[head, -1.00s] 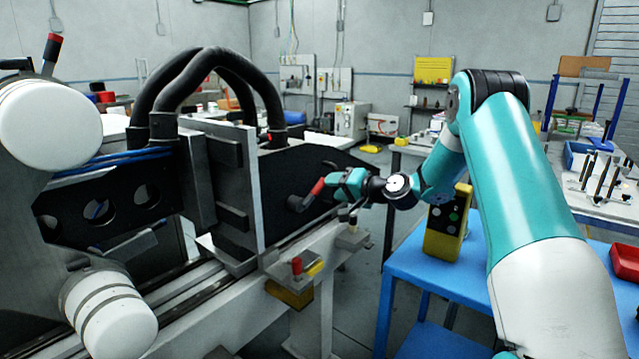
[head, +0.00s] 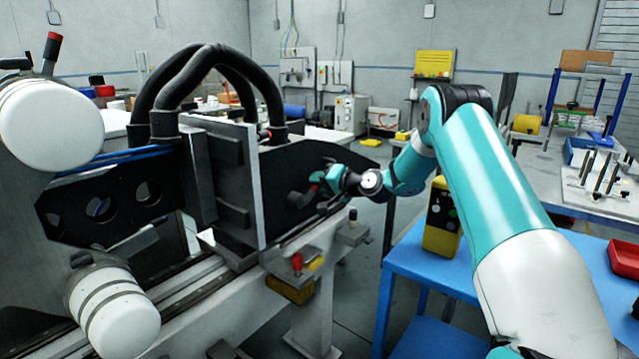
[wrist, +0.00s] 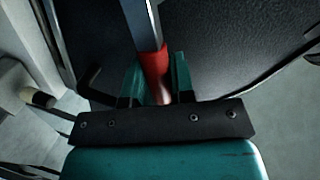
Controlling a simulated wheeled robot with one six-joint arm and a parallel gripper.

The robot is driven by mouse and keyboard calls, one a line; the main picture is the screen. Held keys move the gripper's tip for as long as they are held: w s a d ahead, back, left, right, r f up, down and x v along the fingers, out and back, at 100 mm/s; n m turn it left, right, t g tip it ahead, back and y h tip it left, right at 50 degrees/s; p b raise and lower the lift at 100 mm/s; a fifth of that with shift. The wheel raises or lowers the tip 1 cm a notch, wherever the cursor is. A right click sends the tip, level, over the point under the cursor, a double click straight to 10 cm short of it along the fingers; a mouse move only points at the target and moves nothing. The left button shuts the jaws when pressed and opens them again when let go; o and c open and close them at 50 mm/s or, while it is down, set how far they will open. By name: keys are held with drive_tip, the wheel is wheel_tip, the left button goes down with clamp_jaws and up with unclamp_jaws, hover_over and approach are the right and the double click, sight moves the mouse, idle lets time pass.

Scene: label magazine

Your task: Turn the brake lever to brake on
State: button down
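The brake lever (head: 313,190) has a red grip and sits on the dark side plate (head: 290,160) of the machine. Its pivot end is at the lower left of the grip in the head view. My teal gripper (head: 325,181) is at the grip and covers much of it. In the wrist view, the red grip (wrist: 153,65) and its metal shaft (wrist: 139,22) run up between my two teal fingers (wrist: 156,82). The fingers sit close against both sides of the grip, so my gripper looks shut on it.
A red knob (head: 297,262) and a yellow block stand on the pale machine rail below. The blue table (head: 410,265) with a yellow button box (head: 441,225) is under my arm.

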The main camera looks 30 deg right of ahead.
drive_tip(key=shift+n+b, duration=0.3)
drive_tip(key=shift+b, duration=0.1)
drive_tip(key=n+b, duration=0.1)
drive_tip(key=b, duration=0.1)
drive_tip(key=a+r+n+h+b, duration=0.1)
drive_tip(key=b, duration=0.2)
drive_tip(key=s+a+r+n+t+b, duration=0.1)
drive_tip(key=n+b, duration=0.1)
drive_tip(key=shift+a, duration=0.25)
drive_tip(key=a+n+b, duration=0.1)
drive_tip(key=b, duration=0.1)
drive_tip(key=n+b, duration=0.2)
drive_tip(key=b, duration=0.1)
drive_tip(key=s+a+r+n+t+h+b, duration=0.1)
drive_tip(key=b, duration=0.2)
drive_tip(key=shift+a+r, duration=0.1)
drive_tip(key=shift+a, duration=0.25)
drive_tip(key=shift+s+a+r+n+b, duration=0.2)
drive_tip(key=shift+a+n+b, duration=0.3)
drive_tip(key=shift+n+b, duration=0.5)
drive_tip(key=shift+r, duration=0.1)
drive_tip(key=c, duration=1)
unclamp_jaws()
